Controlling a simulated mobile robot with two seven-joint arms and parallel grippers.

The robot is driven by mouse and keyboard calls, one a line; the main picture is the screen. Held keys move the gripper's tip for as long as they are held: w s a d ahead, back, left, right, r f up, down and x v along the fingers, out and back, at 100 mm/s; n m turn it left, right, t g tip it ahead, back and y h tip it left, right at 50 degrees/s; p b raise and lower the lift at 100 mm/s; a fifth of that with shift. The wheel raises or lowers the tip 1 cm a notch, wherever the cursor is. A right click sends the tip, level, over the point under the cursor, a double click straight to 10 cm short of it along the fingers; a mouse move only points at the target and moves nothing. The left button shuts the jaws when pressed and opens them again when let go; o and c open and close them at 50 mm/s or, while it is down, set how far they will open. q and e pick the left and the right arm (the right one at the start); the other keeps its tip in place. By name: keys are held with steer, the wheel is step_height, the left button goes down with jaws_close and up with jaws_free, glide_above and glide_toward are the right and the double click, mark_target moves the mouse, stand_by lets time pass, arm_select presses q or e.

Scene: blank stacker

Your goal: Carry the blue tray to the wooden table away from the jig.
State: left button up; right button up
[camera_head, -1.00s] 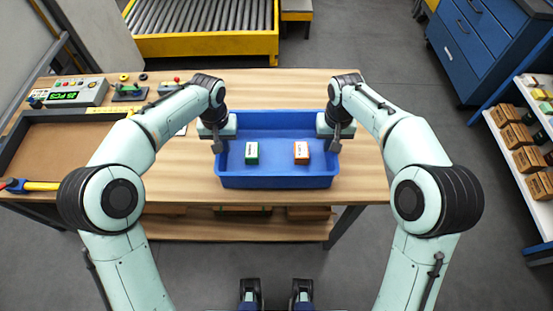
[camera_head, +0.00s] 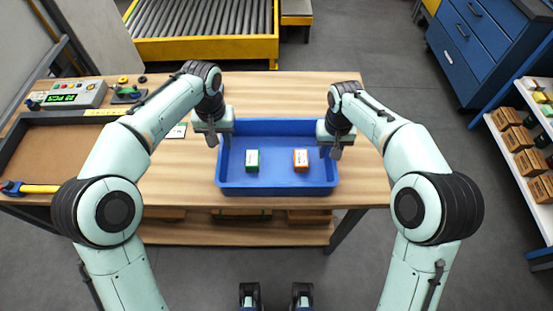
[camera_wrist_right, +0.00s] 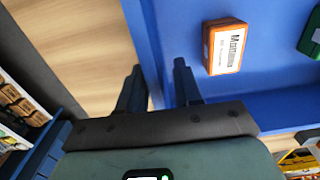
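The blue tray (camera_head: 277,187) lies on the wooden table (camera_head: 178,178), near its front edge, and appears to rest on it. Inside are a green box (camera_head: 252,161) and an orange box (camera_head: 301,160), both apart from the walls. My left gripper (camera_head: 213,138) is at the tray's left wall, its fingers spread and slightly above the rim. My right gripper (camera_head: 332,150) is at the right wall. In the right wrist view, its open fingers (camera_wrist_right: 158,90) straddle the tray's wall (camera_wrist_right: 147,35), one outside and one inside, with gaps showing.
A brown shallow tray-like frame (camera_head: 60,130) with a yellow-handled tool (camera_head: 35,188) sits at the table's left, near a control box (camera_head: 75,95). A yellow roller conveyor (camera_head: 200,45) is behind. Shelves with boxes (camera_head: 520,140) stand right. The table's right end is clear.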

arm_select(q)
step_height(320, 180, up, 6)
steer(key=shift+r, duration=0.25)
arm_select(e)
step_height(320, 180, up, 12)
stand_by(0.3)
stand_by(0.5)
